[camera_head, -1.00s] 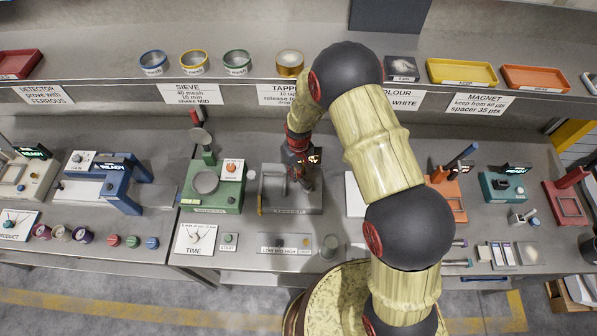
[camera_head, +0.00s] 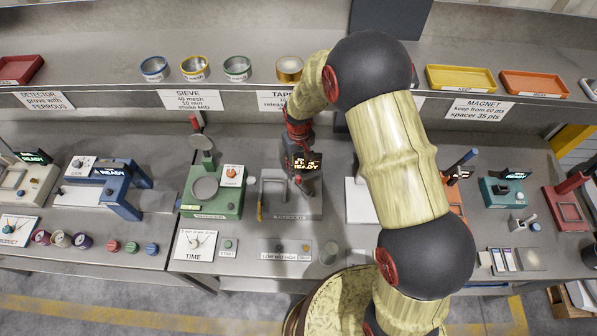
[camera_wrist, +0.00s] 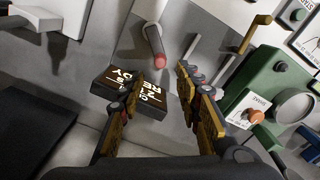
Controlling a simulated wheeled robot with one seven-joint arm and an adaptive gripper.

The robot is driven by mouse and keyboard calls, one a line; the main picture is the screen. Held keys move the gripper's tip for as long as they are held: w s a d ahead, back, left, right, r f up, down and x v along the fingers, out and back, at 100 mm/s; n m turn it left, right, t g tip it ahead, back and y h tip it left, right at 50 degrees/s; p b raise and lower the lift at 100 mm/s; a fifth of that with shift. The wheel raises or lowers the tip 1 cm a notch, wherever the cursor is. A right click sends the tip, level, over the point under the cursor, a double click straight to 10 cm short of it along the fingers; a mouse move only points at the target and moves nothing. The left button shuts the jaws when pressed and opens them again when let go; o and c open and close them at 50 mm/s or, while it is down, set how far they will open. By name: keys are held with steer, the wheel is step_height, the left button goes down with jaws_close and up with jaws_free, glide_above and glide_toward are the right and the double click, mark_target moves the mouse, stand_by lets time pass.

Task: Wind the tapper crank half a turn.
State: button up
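The tapper is a grey machine on a flat grey base (camera_head: 290,209) at mid-bench, with an upright grey frame (camera_head: 273,188). In the head view my gripper (camera_head: 300,178) hides the crank area.
A green machine with a round pan (camera_head: 212,188) stands close left of the tapper. A white block (camera_head: 357,200) is to the right. A shelf with round sieves (camera_head: 237,68) and trays runs behind.

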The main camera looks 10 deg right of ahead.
steer(key=shift+r, duration=1.45)
steer(key=s+d+r+m+t+b, duration=0.1)
steer(key=s+d+r+t+b, duration=0.1)
steer(key=s+b, duration=0.5)
steer(key=s+d+r+m+t+b, duration=0.1)
steer(key=s+d+r+b, duration=0.3)
steer(key=s, duration=0.7)
steer(key=s+d+r+m+t+b, duration=0.1)
steer(key=s+d+r+t+b, duration=0.1)
steer(key=s+r+b, duration=0.4)
steer(key=s+d+b, duration=0.1)
steer(key=s+b, duration=0.2)
steer(key=shift+d+r+m+t+b, duration=0.3)
steer(key=shift+r+m+b, duration=0.05)
steer(key=shift+r+m, duration=0.05)
steer(key=shift+o, duration=0.8)
steer(key=shift+d+f, duration=0.1)
steer(key=o, duration=0.4)
steer(key=shift+w, duration=0.1)
